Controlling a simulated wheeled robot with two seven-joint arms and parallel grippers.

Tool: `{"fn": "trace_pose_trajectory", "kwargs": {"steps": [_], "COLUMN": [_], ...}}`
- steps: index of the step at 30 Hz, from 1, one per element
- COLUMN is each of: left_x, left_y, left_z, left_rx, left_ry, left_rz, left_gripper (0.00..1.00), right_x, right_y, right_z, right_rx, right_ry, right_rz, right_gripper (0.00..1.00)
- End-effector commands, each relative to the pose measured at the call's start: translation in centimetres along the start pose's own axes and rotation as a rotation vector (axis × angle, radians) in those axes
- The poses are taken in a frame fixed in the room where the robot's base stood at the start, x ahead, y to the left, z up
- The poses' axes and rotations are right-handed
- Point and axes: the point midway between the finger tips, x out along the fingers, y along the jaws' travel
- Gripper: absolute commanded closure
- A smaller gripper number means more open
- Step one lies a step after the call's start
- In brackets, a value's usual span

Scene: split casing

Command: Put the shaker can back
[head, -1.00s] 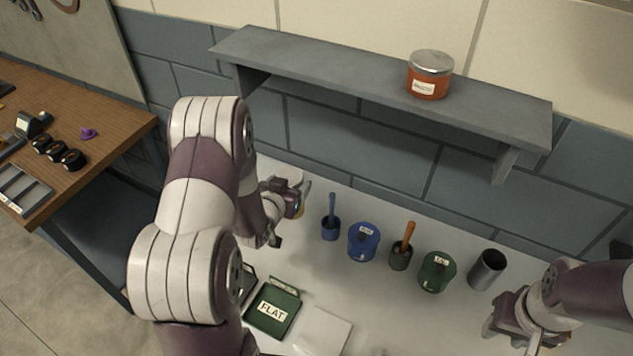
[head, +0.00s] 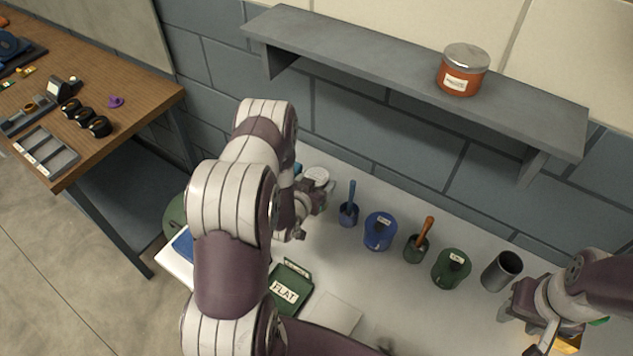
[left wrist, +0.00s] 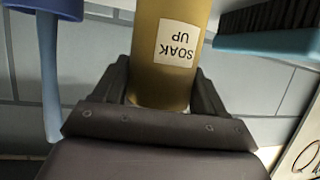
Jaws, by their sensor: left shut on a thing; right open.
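The shaker can is a yellow-gold cylinder (left wrist: 172,85) with a white "SOAK UP" label, upside down in the left wrist view. My left gripper (head: 315,203) is shut on it, with a dark finger on each side in the left wrist view. In the head view the gripper is at the back of the white bench, left of the blue pot with a blue handle (head: 348,213), and the can is mostly hidden there. I cannot tell whether the can touches the bench. My right gripper (head: 520,318) is open at the bench's right end.
A blue lidded pot (head: 379,232), a dark pot with an orange handle (head: 417,247), a green lidded pot (head: 452,268) and a grey metal cup (head: 502,271) stand along the wall. An orange jar (head: 463,72) sits on the shelf (head: 380,62). A teal brush (left wrist: 265,40) is beside the can.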

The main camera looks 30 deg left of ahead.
Motion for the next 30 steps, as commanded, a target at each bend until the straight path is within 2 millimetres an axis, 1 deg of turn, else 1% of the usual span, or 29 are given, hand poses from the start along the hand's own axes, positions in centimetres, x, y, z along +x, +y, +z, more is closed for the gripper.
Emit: {"fn": "trace_pose_trajectory", "kwargs": {"steps": [3,4,5,6,14,17,18,20,27,30], "left_x": [0.2,0.2,0.1,0.1,0.1,-0.2,-0.6,-1.7,-7.7,-9.8], "left_y": [0.0,0.0,0.0,0.0,0.0,0.0,-0.1,-0.1,-0.1,-0.1], "left_z": [0.4,0.4,0.3,0.3,0.2,-0.4,0.0,0.0,0.1,0.1], "left_rx": [0.0,0.0,0.0,0.0,0.0,0.0,-0.001,-0.002,-0.002,-0.001], "left_ry": [0.002,0.001,0.001,0.001,0.001,0.001,0.0,0.0,-0.001,0.0], "left_rz": [0.0,0.0,0.0,0.0,0.0,0.0,-0.001,-0.002,-0.003,-0.003], "left_gripper": [0.72,0.25,0.15,0.03,0.03,0.03,0.03,0.03,0.03,0.03], "right_x": [0.5,0.5,0.4,0.3,0.3,-0.3,0.2,0.4,1.4,1.7], "right_y": [0.0,0.0,0.0,0.0,0.0,0.0,0.0,0.0,0.0,0.0], "right_z": [0.1,0.1,0.1,0.0,0.0,0.0,0.0,0.1,0.2,0.2], "right_rx": [0.0,0.0,0.0,0.0,0.0,0.0,0.0,0.0,0.0,0.0], "right_ry": [0.0,0.0,0.0,0.0,0.0,0.0,0.0,0.0,0.0,0.0], "right_rz": [0.0,0.0,0.0,0.0,0.0,0.0,0.0,0.0,0.0,0.0], "right_gripper": [0.57,0.57,0.57,0.57,0.57,0.57,0.57,0.57,0.57,0.57]}}
